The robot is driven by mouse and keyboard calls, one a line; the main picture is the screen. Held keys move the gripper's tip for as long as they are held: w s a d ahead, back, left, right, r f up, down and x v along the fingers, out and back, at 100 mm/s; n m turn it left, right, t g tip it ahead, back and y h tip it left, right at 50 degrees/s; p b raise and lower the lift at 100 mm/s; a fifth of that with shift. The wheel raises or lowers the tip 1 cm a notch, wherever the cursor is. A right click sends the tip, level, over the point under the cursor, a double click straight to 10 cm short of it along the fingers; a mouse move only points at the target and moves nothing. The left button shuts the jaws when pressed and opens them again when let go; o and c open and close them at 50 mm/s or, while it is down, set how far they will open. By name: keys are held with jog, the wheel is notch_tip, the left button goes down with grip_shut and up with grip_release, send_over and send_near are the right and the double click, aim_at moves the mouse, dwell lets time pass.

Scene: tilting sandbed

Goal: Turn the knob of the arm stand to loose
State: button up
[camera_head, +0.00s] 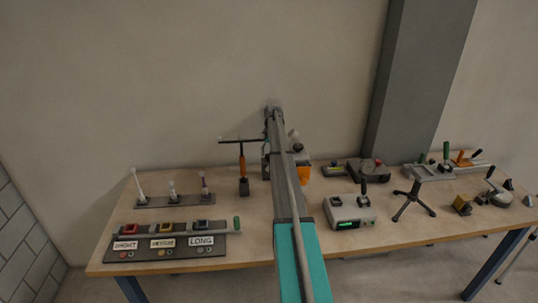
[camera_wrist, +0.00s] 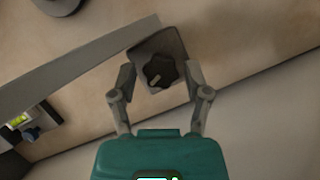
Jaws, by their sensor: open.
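In the wrist view a black lobed knob (camera_wrist: 159,72) with a pale pointer mark sits on a dark square block (camera_wrist: 176,43). The mark points toward the lower left of the picture. A long grey bar (camera_wrist: 75,72) runs from the block to the left edge; I take these as the arm stand. My gripper (camera_wrist: 160,77) is open, with one finger on each side of the knob. I cannot tell whether the fingers touch it. In the head view my own arm hides most of this spot.
The wooden table (camera_head: 262,218) stands against a wall. A labelled tray (camera_head: 130,252), an orange-and-black stand (camera_head: 243,170), a grey box with a green display (camera_head: 349,212) and a small tripod (camera_head: 413,201) stand around my arm. The front middle of the table is mostly clear.

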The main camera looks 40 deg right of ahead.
jog(key=shift+m, duration=0.4)
